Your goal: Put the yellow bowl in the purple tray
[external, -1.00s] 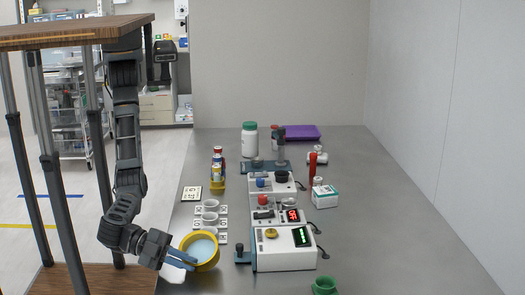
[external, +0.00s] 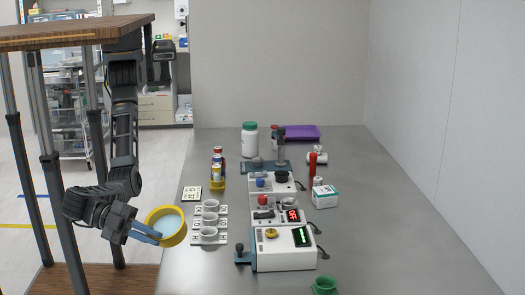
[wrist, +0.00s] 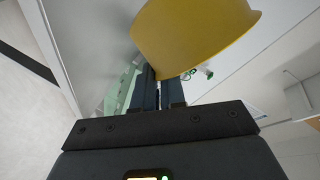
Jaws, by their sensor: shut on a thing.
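The yellow bowl (external: 168,227) has a pale bluish inside and is tilted in the external view, near the left edge of the metal table. My gripper (external: 156,238) is shut on the bowl's near left side. In the wrist view the bowl (wrist: 195,35) fills the top middle, beyond the fingers of my gripper (wrist: 160,92). The purple tray (external: 301,131) lies at the far end of the table, close to the back wall. It looks empty from here, but its inside is hard to see.
Between bowl and tray stand white cups on plates (external: 209,222), small cans (external: 217,172), a green-lidded bottle (external: 250,140), white devices (external: 284,250), a stand (external: 281,148) and a white box (external: 325,196). A green item (external: 324,286) is at the front. The table's right side is clear.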

